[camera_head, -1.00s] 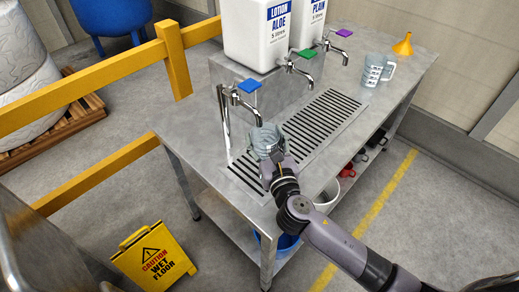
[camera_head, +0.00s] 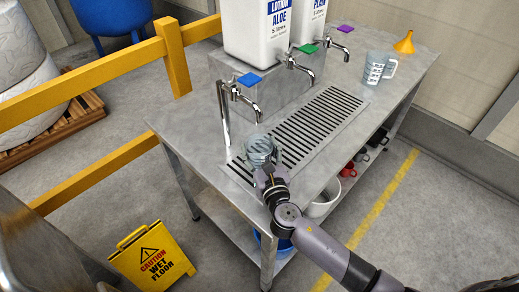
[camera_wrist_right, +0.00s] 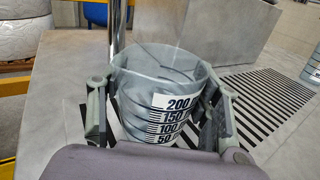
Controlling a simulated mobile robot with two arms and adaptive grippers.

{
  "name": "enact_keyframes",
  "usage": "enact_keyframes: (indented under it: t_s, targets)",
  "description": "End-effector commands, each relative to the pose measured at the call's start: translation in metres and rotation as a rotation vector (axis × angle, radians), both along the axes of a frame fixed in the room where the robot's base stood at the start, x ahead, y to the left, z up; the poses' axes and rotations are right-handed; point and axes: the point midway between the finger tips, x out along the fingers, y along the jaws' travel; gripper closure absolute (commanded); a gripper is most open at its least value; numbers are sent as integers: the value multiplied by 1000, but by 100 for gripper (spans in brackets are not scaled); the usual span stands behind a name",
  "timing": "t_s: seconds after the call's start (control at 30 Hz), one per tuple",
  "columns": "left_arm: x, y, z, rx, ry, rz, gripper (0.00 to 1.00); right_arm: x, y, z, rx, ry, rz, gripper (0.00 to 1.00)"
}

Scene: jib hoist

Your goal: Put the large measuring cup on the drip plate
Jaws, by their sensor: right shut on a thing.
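My right gripper (camera_head: 266,170) is shut on a clear measuring cup (camera_head: 259,150), with one finger on each side of it. In the right wrist view the cup (camera_wrist_right: 158,85) is upright, with marks from 50 to 200. It is at the near end of the slotted drip plate (camera_head: 318,120), below and in front of the blue-handled tap (camera_head: 247,85). Slots show on both sides of the cup; I cannot tell whether its base touches the plate. A second clear measuring cup (camera_head: 376,68) with a handle stands farther back on the metal table. My left gripper is not in view.
White lotion containers (camera_head: 262,35) stand on a raised metal block behind the taps. The green-handled tap (camera_head: 307,48) overhangs the drip plate. An orange funnel (camera_head: 404,43) stands at the table's far end. A yellow wet-floor sign (camera_head: 155,258) stands on the floor.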

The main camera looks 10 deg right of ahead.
Motion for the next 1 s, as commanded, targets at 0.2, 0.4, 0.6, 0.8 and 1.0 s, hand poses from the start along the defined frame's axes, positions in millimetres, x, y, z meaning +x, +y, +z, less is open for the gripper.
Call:
enact_keyframes:
  t_s: [0.2, 0.4, 0.6, 0.8, 1.0]
  targets:
    - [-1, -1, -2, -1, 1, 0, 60, 0, 0, -2, -1, 1, 0, 33]
    - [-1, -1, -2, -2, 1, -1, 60, 0, 0, -2, -1, 0, 0, 22]
    - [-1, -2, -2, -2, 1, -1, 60, 0, 0, -2, -1, 0, 0, 22]
    - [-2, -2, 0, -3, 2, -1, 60, -7, 0, -1, -1, 2, 1, 22]
    - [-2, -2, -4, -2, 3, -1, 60, -47, -2, -3, 0, 4, 2, 22]
